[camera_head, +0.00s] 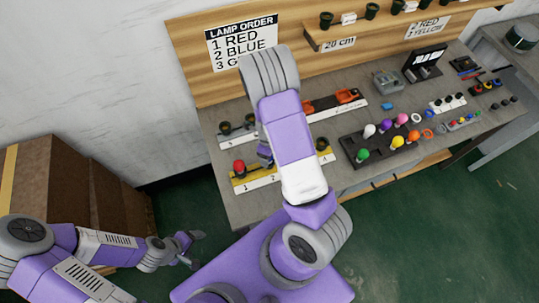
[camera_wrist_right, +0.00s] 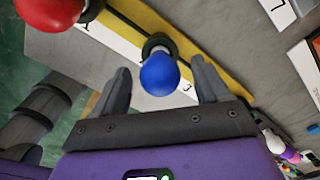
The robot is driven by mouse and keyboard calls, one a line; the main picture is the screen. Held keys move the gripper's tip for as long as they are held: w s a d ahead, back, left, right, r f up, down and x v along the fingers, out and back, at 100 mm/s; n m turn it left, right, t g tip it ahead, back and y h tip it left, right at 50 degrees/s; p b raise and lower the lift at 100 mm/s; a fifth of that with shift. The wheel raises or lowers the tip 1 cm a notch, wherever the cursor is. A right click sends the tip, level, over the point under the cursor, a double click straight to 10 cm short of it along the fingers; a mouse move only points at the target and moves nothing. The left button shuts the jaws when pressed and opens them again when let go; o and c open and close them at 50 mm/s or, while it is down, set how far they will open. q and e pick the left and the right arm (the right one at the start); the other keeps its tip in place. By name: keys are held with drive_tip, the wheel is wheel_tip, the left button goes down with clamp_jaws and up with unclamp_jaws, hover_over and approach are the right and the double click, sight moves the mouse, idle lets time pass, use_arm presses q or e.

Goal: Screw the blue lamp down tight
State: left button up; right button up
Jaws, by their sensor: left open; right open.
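The blue lamp (camera_wrist_right: 160,75) points toward the camera in the right wrist view, its base at a black socket (camera_wrist_right: 157,42) on the yellow and white strip (camera_wrist_right: 128,36). My right gripper (camera_wrist_right: 163,82) is open, one finger on each side of the blue bulb, with gaps visible. How deep the lamp sits in its socket cannot be told. In the head view my right arm hides the blue lamp. The red lamp (camera_head: 239,166) stands on the strip at the left, also in the right wrist view (camera_wrist_right: 50,10). My left gripper (camera_head: 192,249) is open and empty, low at the left, away from the bench.
A black tray (camera_head: 352,150) with several coloured lamps stands right of my right arm on the grey bench (camera_head: 218,128). Another empty black socket (camera_head: 322,144) is at the strip's right end. The lamp order sign (camera_head: 240,42) hangs behind. Brown boxes (camera_head: 70,190) stand at the left.

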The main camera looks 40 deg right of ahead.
drive_tip(key=n, duration=0.7)
drive_tip(key=shift+n, duration=0.4)
drive_tip(key=n, duration=0.6)
drive_tip(key=shift+n+b, duration=0.3)
drive_tip(key=shift+n, duration=0.1)
drive_tip(key=shift+c, duration=0.2)
